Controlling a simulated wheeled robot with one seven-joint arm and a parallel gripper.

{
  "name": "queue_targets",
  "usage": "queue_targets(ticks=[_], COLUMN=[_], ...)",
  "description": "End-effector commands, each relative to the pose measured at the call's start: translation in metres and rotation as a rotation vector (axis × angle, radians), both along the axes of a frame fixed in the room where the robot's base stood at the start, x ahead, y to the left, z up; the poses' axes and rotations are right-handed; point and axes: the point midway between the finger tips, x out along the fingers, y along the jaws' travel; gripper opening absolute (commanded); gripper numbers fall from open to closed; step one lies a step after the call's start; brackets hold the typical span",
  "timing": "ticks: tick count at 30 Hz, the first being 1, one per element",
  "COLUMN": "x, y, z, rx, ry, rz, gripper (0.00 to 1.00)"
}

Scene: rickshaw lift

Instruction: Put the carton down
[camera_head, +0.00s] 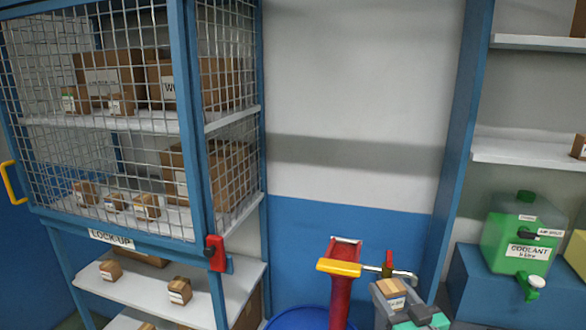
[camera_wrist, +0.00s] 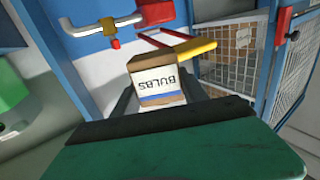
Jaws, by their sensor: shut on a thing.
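A small brown carton (camera_wrist: 157,72) with a white label reading BULBS, upside down, and a blue stripe is in the middle of the wrist view. My gripper (camera_wrist: 158,94) is shut on it, with a dark finger on each side. In the head view the same carton (camera_head: 389,286) is low, right of centre, in my grey and green gripper (camera_head: 393,297). No surface shows directly under the carton; its underside is hidden.
A mesh LOCK-UP cage (camera_head: 118,238) holding several cartons stands left, with an open white shelf (camera_head: 215,298) below. A red chute-like piece (camera_head: 341,285) with a yellow bar, a blue drum (camera_head: 300,318) and a red-handled pipe (camera_head: 388,266) are near the gripper. A green coolant container (camera_head: 522,240) stands right.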

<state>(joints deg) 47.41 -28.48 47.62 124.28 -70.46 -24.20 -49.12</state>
Motion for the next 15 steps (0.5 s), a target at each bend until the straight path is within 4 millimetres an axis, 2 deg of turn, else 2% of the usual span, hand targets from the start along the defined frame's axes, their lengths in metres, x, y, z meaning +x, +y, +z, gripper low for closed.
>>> queue_targets(ticks=[1,3,11,15], x=[0.004,0.008,0.021,0.021], y=[0.014,0.028,0.075,0.073], z=[-0.015,-0.032,-0.085,-0.081], rx=[0.007,0.005,0.002,-0.005], ry=[0.006,0.005,0.003,-0.005], rz=[0.021,0.039,0.099,0.095], gripper=[0.10,0.10,0.10,0.10])
